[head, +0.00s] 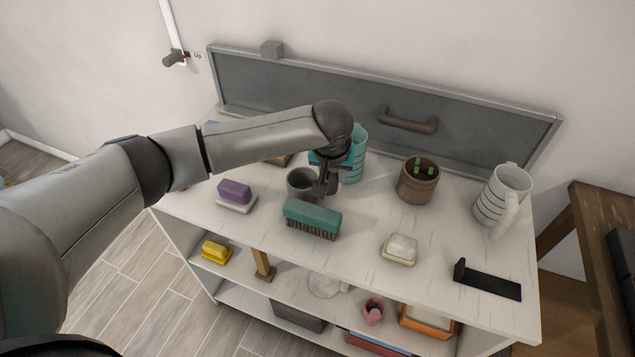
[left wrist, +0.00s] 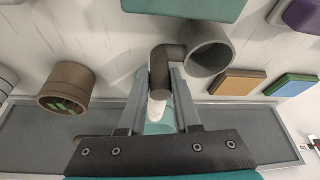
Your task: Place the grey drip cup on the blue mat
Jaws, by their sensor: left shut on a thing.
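The grey drip cup (head: 298,183) is on or just above the top of the white rack, behind the teal brush; I cannot tell if it touches. In the left wrist view the cup (left wrist: 209,52) shows its open mouth and a dark bent handle (left wrist: 161,70). My left gripper (head: 326,188) is shut on that handle, which lies between the two fingers in the left wrist view (left wrist: 164,76). A flat blue-topped piece with a green edge (left wrist: 292,83) shows in the left wrist view; I cannot tell if it is the blue mat. My right gripper is not in view.
Near the cup stand a teal brush (head: 312,213), a teal mug (head: 359,150) and a brown pot (head: 419,182). A purple-topped brush (head: 235,190) is left. A soap dish (head: 399,249), black bracket (head: 488,282) and white mug (head: 500,197) are right. A grey panel (head: 470,130) stands behind.

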